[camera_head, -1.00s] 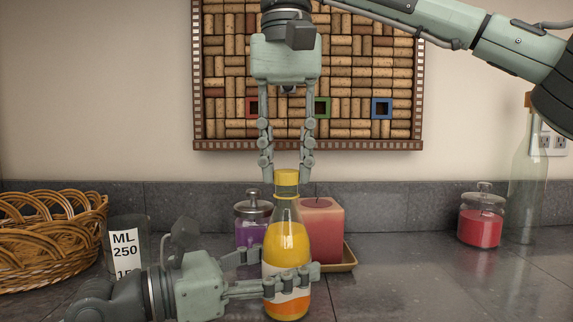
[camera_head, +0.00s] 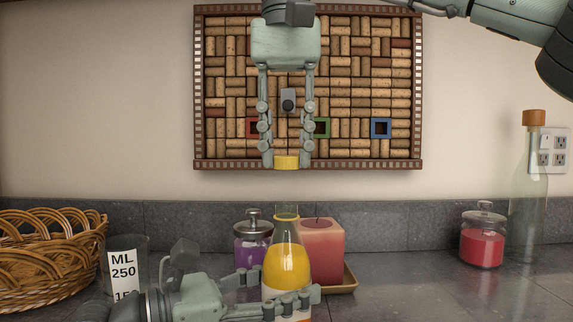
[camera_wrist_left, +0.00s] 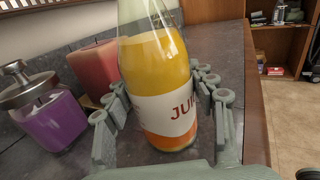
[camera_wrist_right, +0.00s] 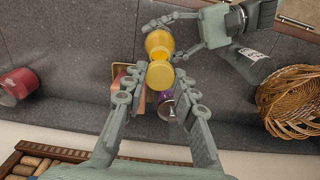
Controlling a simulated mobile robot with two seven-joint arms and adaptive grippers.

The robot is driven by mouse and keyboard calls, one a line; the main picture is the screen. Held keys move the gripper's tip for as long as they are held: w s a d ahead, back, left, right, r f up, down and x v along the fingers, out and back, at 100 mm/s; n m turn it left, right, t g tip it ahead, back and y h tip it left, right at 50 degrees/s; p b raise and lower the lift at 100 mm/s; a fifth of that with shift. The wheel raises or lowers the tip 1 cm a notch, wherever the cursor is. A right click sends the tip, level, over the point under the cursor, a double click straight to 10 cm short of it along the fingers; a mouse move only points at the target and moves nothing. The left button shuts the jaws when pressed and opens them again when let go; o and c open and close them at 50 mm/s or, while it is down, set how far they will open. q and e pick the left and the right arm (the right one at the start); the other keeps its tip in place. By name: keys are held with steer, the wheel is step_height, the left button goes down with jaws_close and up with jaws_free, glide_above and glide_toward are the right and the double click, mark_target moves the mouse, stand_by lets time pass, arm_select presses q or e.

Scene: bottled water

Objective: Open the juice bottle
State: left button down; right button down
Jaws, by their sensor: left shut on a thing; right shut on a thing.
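The juice bottle (camera_head: 288,262) stands upright on the counter with orange juice inside and its neck open at the top. Its label shows in the left wrist view (camera_wrist_left: 168,108). My left gripper (camera_head: 292,301) is shut around the lower part of the bottle. The yellow cap (camera_head: 287,162) is off the bottle, held between the fingertips of my right gripper (camera_head: 287,152) well above the bottle's mouth. The right wrist view shows the cap (camera_wrist_right: 160,75) between the fingers, with the bottle (camera_wrist_right: 160,44) beyond it.
Behind the bottle stand a purple jar (camera_head: 252,250) and a pink candle (camera_head: 322,252) on a tray. A measuring glass (camera_head: 125,268) and wicker basket (camera_head: 45,255) are at left. A red jar (camera_head: 482,240) and tall corked bottle (camera_head: 528,200) are at right. A cork board (camera_head: 360,85) hangs behind.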

arm_select(q)
steer(key=shift+c, duration=2.3)
jaws_free()
steer(key=shift+a, duration=0.1)
steer(key=v, duration=1.1)
steer(key=shift+f, duration=0.15)
steer(key=shift+s+a, duration=0.25)
steer(key=shift+a, duration=0.05)
